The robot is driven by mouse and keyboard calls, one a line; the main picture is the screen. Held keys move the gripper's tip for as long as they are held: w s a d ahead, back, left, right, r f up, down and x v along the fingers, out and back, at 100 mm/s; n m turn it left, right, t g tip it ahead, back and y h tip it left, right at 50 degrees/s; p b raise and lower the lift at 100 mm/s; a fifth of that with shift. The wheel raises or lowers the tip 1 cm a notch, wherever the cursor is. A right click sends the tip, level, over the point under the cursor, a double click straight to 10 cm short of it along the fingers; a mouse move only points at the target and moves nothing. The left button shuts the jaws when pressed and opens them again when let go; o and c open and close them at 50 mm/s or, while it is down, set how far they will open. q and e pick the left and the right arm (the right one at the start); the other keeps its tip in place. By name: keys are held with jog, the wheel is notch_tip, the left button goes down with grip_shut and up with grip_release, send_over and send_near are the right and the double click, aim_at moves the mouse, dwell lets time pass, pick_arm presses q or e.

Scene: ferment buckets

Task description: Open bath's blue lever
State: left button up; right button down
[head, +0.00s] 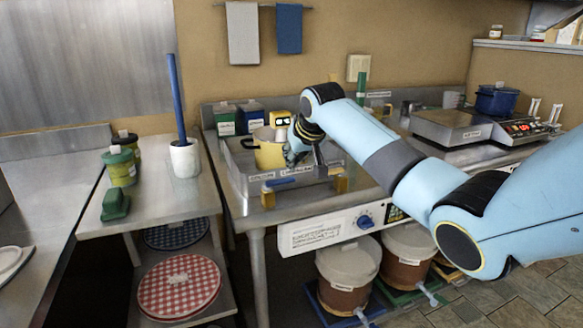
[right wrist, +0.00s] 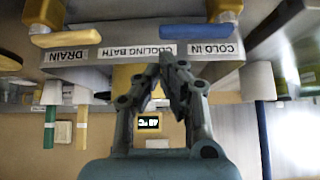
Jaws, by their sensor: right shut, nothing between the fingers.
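The blue lever (head: 280,183) is at the front left of the metal cooling bath (head: 256,187). It lies sideways along the bath's front, above a brass valve body (head: 268,199). In the upside-down right wrist view the blue lever (right wrist: 203,30) is at the top right, by the COLD IN label (right wrist: 213,50). A yellow lever (right wrist: 66,38) is by the DRAIN label (right wrist: 75,56). My right gripper (head: 294,158) is over the bath beside the yellow pot (head: 267,156). Its fingers (right wrist: 172,62) are shut and empty, apart from the blue lever. My left gripper is out of view.
A yellow thermometer display (head: 281,118) stands behind the pot. Lidded containers (head: 225,121) stand behind the bath. A white crock (head: 185,158) with a blue stick stands on the left table. Fermenting buckets (head: 347,276) are beneath the counter. Space before the bath's front is clear.

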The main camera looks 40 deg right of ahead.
aim_at(288, 172)
jog(key=shift+x, duration=1.65)
